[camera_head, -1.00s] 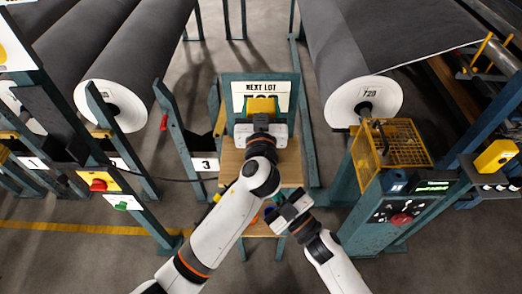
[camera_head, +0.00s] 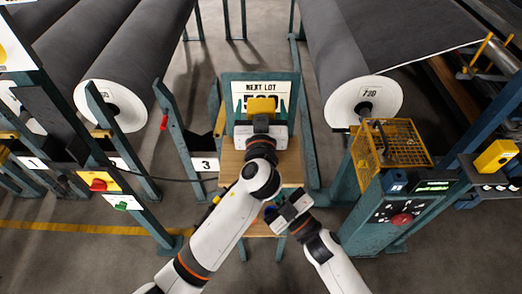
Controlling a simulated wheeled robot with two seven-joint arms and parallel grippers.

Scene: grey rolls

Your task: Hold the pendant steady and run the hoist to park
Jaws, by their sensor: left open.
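A yellow block (camera_head: 261,105), perhaps the pendant, shows just beyond my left gripper (camera_head: 261,119), in front of the lot sign. My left gripper is open. I cannot tell whether the block lies between its fingers, because the gripper's own body hides that part. My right gripper (camera_head: 288,207) hangs lower, over the near end of a wooden top. Its jaws are too small and turned to read. I cannot make out the hoist or its park position.
A "NEXT LOT" sign (camera_head: 259,87) stands behind the wooden top (camera_head: 232,164). Large grey rolls (camera_head: 140,62) lie left and another (camera_head: 338,45) right. A yellow mesh cage (camera_head: 402,142) and a control panel with a red button (camera_head: 401,219) stand right. Teal posts flank the middle.

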